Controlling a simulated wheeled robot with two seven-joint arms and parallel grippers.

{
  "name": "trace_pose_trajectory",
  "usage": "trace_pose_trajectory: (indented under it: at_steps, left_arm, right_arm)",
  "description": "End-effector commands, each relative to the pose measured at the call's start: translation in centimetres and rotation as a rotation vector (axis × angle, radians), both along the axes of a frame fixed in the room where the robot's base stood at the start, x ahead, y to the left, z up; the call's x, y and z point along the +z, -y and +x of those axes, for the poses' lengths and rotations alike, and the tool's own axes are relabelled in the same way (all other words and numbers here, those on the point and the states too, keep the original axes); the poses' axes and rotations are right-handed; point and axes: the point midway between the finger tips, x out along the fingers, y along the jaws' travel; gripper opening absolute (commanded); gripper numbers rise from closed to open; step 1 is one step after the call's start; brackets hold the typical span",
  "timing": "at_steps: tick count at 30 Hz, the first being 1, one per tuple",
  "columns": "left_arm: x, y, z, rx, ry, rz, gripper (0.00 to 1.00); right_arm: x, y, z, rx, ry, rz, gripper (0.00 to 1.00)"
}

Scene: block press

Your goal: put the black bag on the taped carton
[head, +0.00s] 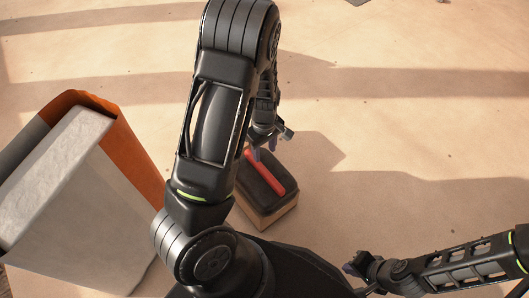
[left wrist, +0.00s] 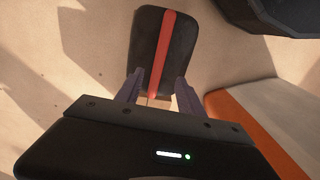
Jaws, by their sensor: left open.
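The black bag (head: 258,182) with a red stripe lies flat on a small tan carton (head: 270,219), just beyond my left arm's elbow. No tape can be made out on the carton, which is mostly hidden under the bag. In the left wrist view the bag (left wrist: 180,55) lies beyond the fingers. My left gripper (head: 264,149) is open at the bag's end, its two fingers apart (left wrist: 152,88) with nothing held between them. Whether they touch the bag is unclear. My right gripper (head: 354,272) is low at the right, away from the bag; its fingers are too small to read.
A large grey and orange block-like object (head: 60,170) stands at the left; its orange side (left wrist: 255,125) shows in the left wrist view. The sandy floor (head: 420,130) is clear behind and right of the carton.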

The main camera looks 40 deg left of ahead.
Motion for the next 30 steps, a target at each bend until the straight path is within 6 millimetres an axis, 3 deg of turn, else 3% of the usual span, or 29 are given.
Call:
trace_pose_trajectory:
  at_steps: [23,26,29,30]
  left_arm:
    - [0.0,0.1,0.0,-0.003,0.000,0.000,0.45]
    - [-1.0,1.0,-0.6,-0.052,-0.004,-0.007,0.45]
    - [-3.4,3.7,-2.5,-0.200,-0.006,-0.031,0.45]
    - [-4.7,5.4,-3.6,-0.289,-0.003,-0.049,0.45]
  right_arm:
    - [0.0,0.0,0.0,0.000,0.000,0.000,0.00]
    - [0.0,0.0,0.0,0.000,0.000,0.000,0.00]
    - [0.0,0.0,0.0,0.000,0.000,0.000,0.00]
    - [0.0,0.0,0.0,0.000,0.000,0.000,0.00]
